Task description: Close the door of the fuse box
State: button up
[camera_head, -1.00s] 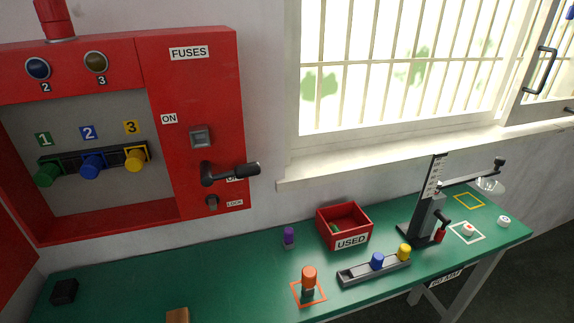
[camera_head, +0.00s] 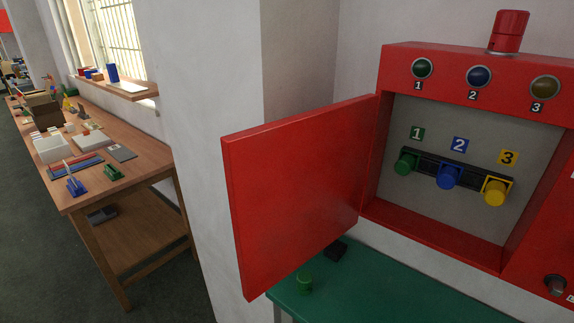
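The red fuse box (camera_head: 440,225) is on the wall at the right of the head view. Its red door (camera_head: 292,190) stands wide open, swung out to the left from the box's left edge. Inside, a green fuse (camera_head: 405,164), a blue fuse (camera_head: 448,176) and a yellow fuse (camera_head: 494,192) sit in a row in a dark holder, under the numbers 1, 2 and 3. The right part of the box is cut off by the picture edge. My gripper is not in view.
A white wall corner (camera_head: 215,110) is behind the door. A wooden workbench (camera_head: 135,165) with several items stands at the left.

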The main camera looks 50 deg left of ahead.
aim_at(295, 183)
jog(key=j+u, duration=0.25)
jog(key=j, duration=0.6)
jog(key=j+u, duration=0.2)
jog(key=j, duration=0.65)
jog(key=i, duration=0.05)
